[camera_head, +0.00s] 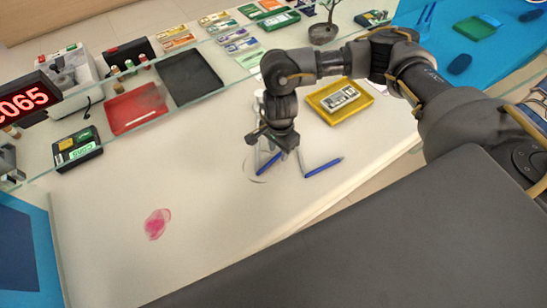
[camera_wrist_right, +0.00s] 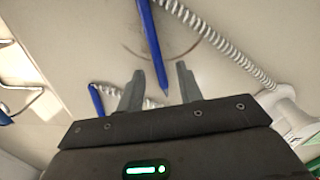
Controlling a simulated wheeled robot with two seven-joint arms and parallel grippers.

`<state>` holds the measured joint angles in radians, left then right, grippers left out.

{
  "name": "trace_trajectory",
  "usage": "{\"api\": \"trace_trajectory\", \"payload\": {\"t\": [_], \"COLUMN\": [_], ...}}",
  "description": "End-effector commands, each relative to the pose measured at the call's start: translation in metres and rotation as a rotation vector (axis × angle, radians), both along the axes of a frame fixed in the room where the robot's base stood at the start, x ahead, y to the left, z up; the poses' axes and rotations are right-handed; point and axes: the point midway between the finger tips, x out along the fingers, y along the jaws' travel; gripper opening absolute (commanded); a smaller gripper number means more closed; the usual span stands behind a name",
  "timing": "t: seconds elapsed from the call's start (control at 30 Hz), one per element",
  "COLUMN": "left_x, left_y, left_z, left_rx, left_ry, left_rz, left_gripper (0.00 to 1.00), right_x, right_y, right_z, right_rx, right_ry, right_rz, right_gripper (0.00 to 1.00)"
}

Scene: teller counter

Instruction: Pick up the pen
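Two blue pens are on the cream counter: one blue pen (camera_head: 268,162) directly under my right gripper and another blue pen (camera_head: 323,167) just to its right. My right gripper (camera_head: 272,147) points down over the first pen and partly covers it. In the right wrist view my right gripper (camera_wrist_right: 160,84) is open, with its two grey fingers apart. A blue pen (camera_wrist_right: 151,42) shows in the gap between them, its tip toward the palm, with no finger visibly closed on it. Part of another blue pen (camera_wrist_right: 97,100) shows left of the fingers. My left gripper is out of view.
Coiled cords (camera_wrist_right: 229,48) run close to the fingers, one toward a pale base (camera_wrist_right: 290,110). A yellow tray (camera_head: 318,108) stands behind the pens. Red (camera_head: 120,125) and black trays lie farther left. A pink stain (camera_head: 157,224) marks otherwise clear counter at the front left.

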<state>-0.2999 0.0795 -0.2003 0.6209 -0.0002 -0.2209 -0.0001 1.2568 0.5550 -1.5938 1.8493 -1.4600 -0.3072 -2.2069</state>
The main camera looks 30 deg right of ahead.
Motion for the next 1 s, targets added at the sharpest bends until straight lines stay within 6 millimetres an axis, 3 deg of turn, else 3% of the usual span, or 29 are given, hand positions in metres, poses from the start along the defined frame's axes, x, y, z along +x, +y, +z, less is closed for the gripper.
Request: {"api": "trace_trajectory", "payload": {"t": [0.33,0.63,1.0], "left_x": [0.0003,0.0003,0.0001], "left_y": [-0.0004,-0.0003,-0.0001], "left_z": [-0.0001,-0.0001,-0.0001], "left_rx": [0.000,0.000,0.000], "left_ry": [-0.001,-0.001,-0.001], "left_rz": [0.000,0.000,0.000], "left_gripper": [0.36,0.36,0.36], "right_x": [0.0001,0.0001,0.0001], "right_y": [-0.0001,-0.0002,-0.0003], "right_z": [-0.0096,-0.0094,-0.0093], "right_rx": [-0.001,-0.001,-0.001], "right_ry": [-0.001,-0.001,-0.001], "right_rz": [0.000,0.000,0.000], "right_gripper": [0.36,0.00,0.00]}}
